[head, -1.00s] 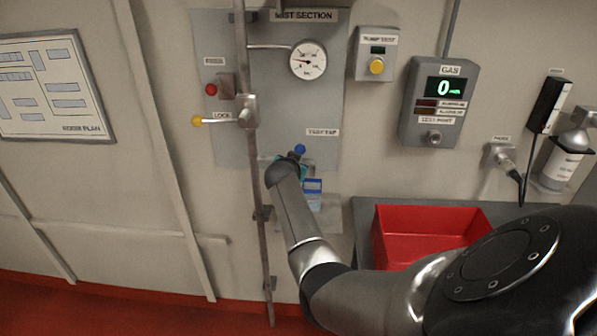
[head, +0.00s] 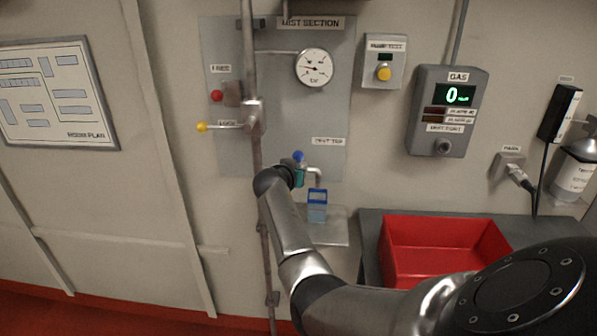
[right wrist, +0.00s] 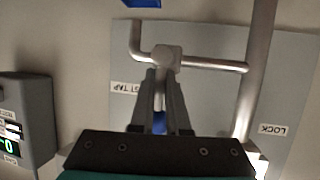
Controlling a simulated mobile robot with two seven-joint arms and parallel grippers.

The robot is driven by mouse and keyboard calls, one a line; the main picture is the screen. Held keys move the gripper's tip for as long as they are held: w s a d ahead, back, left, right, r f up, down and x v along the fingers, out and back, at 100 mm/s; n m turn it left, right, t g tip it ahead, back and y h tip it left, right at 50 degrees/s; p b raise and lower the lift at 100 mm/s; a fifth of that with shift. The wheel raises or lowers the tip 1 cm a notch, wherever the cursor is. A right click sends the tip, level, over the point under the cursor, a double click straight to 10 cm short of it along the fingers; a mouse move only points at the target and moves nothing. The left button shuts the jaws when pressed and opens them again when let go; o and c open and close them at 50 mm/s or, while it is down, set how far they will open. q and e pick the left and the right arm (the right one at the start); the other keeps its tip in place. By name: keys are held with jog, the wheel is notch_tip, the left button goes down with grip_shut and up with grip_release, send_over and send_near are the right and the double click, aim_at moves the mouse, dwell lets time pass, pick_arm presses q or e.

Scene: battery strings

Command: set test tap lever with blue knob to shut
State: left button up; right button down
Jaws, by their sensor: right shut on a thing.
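The test tap (right wrist: 165,57) is on the grey wall panel, under the TEST TAP label in the head view. Its bent spout (head: 317,173) points down at a blue cup (head: 317,206). The lever's blue knob (head: 299,156) shows just above my right gripper (head: 297,174). In the right wrist view, which is upside down, my right gripper (right wrist: 161,76) is shut on the lever, with the blue knob (right wrist: 159,123) between the fingers. The fingers hide most of the lever, so its exact angle is hard to tell. My left gripper is not in view.
A vertical pipe (head: 248,60) with a yellow-knobbed lock lever (head: 225,126) stands left of the tap. A gauge (head: 313,68) sits above. The cup stands on a small shelf (head: 335,227). A red bin (head: 440,272) lies at lower right, below the gas meter (head: 447,110).

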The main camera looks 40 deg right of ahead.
jog(key=c, duration=0.9)
grip_release()
jog(key=shift+a+f, duration=0.2)
jog(key=shift+f, duration=0.2)
jog(key=shift+w+d+r, duration=0.1)
jog(key=shift+r, duration=0.1)
jog(key=v, duration=1.5)
jog(key=shift+p, duration=0.4)
